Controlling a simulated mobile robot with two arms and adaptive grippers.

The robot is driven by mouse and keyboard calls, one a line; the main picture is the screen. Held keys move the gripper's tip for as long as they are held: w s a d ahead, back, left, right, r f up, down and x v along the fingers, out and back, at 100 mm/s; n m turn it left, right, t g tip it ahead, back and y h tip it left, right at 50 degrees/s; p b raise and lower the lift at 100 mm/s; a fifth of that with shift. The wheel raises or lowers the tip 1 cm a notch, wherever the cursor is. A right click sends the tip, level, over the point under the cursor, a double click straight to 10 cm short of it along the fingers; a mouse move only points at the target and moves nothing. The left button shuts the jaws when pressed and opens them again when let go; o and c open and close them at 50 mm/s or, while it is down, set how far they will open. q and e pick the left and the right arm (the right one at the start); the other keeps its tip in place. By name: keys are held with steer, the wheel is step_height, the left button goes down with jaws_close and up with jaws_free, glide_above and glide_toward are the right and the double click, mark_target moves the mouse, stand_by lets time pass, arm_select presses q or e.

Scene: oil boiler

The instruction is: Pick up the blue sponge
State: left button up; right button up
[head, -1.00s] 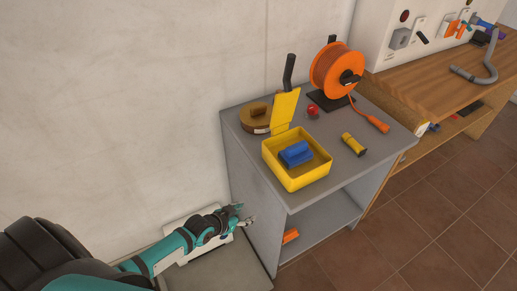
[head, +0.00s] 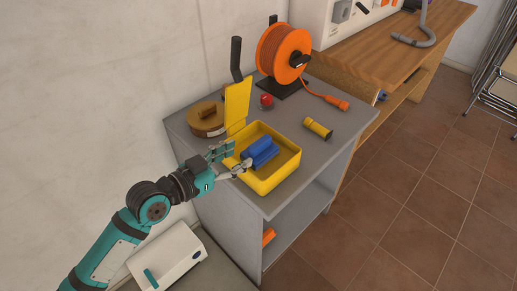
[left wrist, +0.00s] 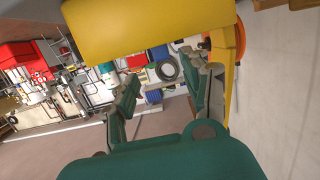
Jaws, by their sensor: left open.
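The blue sponge (head: 260,152) lies in the yellow tray (head: 286,174) on top of the grey cabinet, in the head view. My left gripper (head: 238,160) is at the left rim of the tray, just left of the sponge, with its fingers apart and nothing between them. In the left wrist view its two fingers (left wrist: 160,95) also stand apart. A large yellow surface crosses the top of that view, and I cannot make out the sponge there. My right gripper is not in view.
On the grey cabinet (head: 305,106) stand an orange cable reel (head: 284,52), a brown round object (head: 206,120), a yellow flashlight (head: 318,128) and a red knob (head: 266,101). A yellow-bladed tool (head: 237,104) rises behind the tray. A wooden bench (head: 400,52) stands right.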

mark_target(257, 144)
arm_select(q)
steer(key=x, duration=0.3)
steer(key=shift+w+d, duration=0.2)
steer(key=shift+w, duration=0.05)
steer(key=shift+p+x, duration=0.45)
steer(key=shift+x, duration=2.35)
steer(key=shift+w+a+r, duration=0.1)
steer(key=shift+a, duration=0.05)
steer(key=shift+c, duration=0.3)
jaws_close()
